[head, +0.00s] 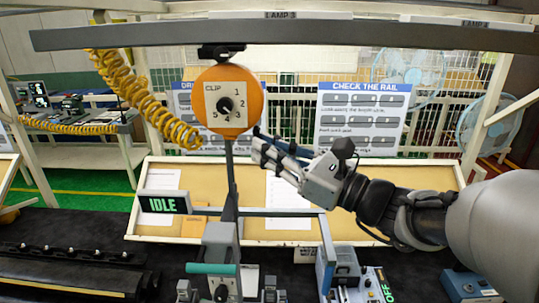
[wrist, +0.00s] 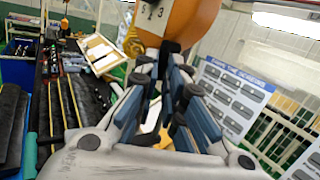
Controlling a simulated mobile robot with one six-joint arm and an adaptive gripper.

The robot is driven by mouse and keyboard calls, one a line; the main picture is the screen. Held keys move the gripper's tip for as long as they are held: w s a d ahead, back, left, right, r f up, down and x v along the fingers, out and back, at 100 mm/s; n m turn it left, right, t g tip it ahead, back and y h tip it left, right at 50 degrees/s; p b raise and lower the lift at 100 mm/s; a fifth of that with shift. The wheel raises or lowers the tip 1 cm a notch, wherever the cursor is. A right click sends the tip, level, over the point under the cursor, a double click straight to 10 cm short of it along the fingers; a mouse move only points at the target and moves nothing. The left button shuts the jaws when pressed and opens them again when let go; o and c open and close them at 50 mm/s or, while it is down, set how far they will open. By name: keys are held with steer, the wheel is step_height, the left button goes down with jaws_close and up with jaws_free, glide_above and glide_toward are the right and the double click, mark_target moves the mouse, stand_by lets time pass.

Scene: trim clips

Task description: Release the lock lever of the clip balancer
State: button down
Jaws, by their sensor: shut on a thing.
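The clip balancer (head: 228,100) is a round orange housing with a numbered CLIP dial (head: 226,104), hanging under the overhead beam. It fills the top of the wrist view (wrist: 190,22), close beyond my fingers. My gripper (head: 262,146) reaches in from the right, its fingertips just below and right of the housing. In the wrist view the fingers (wrist: 168,68) converge below the orange housing, shut on a small dark piece there, which appears to be the lock lever (wrist: 169,48). The fingers hide most of it, and its position cannot be told.
A yellow coiled hose (head: 135,92) hangs left of the balancer. A grey post stands below it, beside an IDLE display (head: 163,204). A teal-handled fixture (head: 219,262) and a unit marked OFF (head: 365,285) stand on the dark bench. A tan board (head: 355,215) lies behind.

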stand_by(0.4)
steer(key=c, duration=1.7)
jaws_free()
steer(key=v, duration=1.2)
steer(key=shift+f, duration=0.25)
steer(key=shift+a, duration=0.1)
